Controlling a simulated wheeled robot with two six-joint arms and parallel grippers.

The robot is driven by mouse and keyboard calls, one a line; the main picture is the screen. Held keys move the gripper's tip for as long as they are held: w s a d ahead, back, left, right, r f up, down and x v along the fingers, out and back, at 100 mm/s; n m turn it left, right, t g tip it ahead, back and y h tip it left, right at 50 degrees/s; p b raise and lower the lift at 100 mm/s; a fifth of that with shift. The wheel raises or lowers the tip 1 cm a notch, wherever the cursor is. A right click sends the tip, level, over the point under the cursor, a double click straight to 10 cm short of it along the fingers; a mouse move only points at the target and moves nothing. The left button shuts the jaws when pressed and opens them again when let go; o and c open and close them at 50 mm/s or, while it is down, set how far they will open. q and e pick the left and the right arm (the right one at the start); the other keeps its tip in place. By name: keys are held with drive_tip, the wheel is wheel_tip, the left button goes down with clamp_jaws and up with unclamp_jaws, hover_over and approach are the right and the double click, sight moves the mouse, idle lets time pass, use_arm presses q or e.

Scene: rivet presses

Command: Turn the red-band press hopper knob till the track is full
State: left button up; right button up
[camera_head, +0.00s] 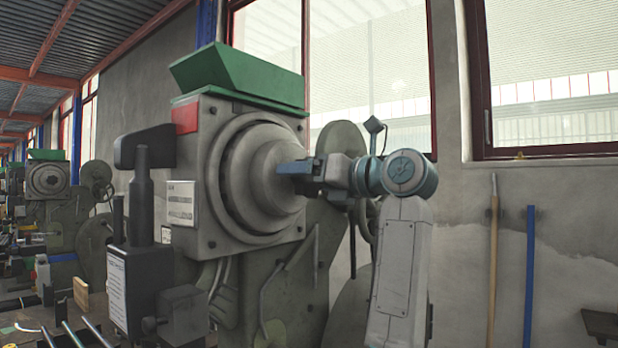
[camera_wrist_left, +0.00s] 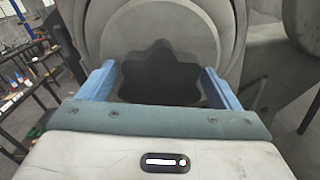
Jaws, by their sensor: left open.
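The red-band press (camera_head: 205,215) stands at the middle left in the head view, with a red patch (camera_head: 185,118) on its grey housing and a green hopper top (camera_head: 240,80). A big grey round drum (camera_head: 262,185) bulges from its face. My left gripper (camera_head: 295,170) is at the drum's front. In the left wrist view its blue fingers are open, one on each side of a dark star-shaped knob (camera_wrist_left: 160,75). I cannot tell whether they touch it. In the head view the knob is hidden by the gripper. I cannot make out the track's fill. My right gripper is not in view.
A dark upright post and box (camera_head: 140,270) stand in front of the press. Another press (camera_head: 48,180) and a cluttered bench are at the far left. Two poles (camera_head: 493,255) lean on the wall at the right.

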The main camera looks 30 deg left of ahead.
use_arm(q)
drive_tip(key=c, duration=1)
drive_tip(key=shift+n, duration=0.3)
